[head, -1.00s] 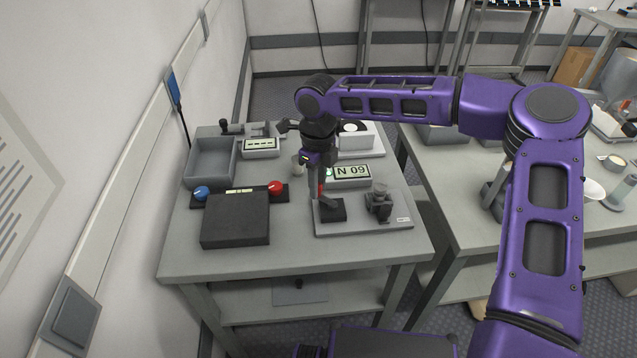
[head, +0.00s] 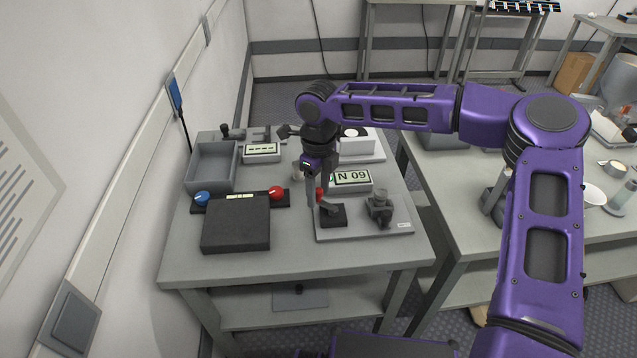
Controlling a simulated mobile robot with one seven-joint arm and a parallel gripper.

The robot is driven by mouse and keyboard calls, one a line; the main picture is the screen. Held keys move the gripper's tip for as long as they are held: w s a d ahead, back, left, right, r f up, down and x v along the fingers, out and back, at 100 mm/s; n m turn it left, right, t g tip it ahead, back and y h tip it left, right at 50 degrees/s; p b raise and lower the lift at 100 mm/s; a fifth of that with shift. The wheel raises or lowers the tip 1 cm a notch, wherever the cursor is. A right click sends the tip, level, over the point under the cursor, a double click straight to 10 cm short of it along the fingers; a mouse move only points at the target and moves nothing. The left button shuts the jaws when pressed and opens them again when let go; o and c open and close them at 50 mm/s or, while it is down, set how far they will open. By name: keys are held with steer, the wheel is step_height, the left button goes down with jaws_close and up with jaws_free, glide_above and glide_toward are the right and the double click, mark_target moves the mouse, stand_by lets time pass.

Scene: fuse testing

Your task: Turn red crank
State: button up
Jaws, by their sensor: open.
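The red crank shows as a small red handle (head: 319,195) above a dark block (head: 333,215), on a light grey plate (head: 362,232) at the right front of the table. My gripper (head: 314,202) points down, open, with its fingers at the left side of the red handle. The fingers hide part of the handle, and I cannot tell whether they touch it. A display reading "N 09" (head: 351,178) stands just behind the crank.
A dark grey clamp-like part (head: 380,206) stands on the same plate, right of the crank. A red knob (head: 276,192), a blue knob (head: 202,198) and a black box (head: 236,222) are to the left. A grey tray (head: 213,168) sits behind them.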

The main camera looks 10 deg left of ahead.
mark_target(319, 190)
step_height(319, 190, up, 17)
steer(key=shift+r, duration=0.2)
stand_by(0.4)
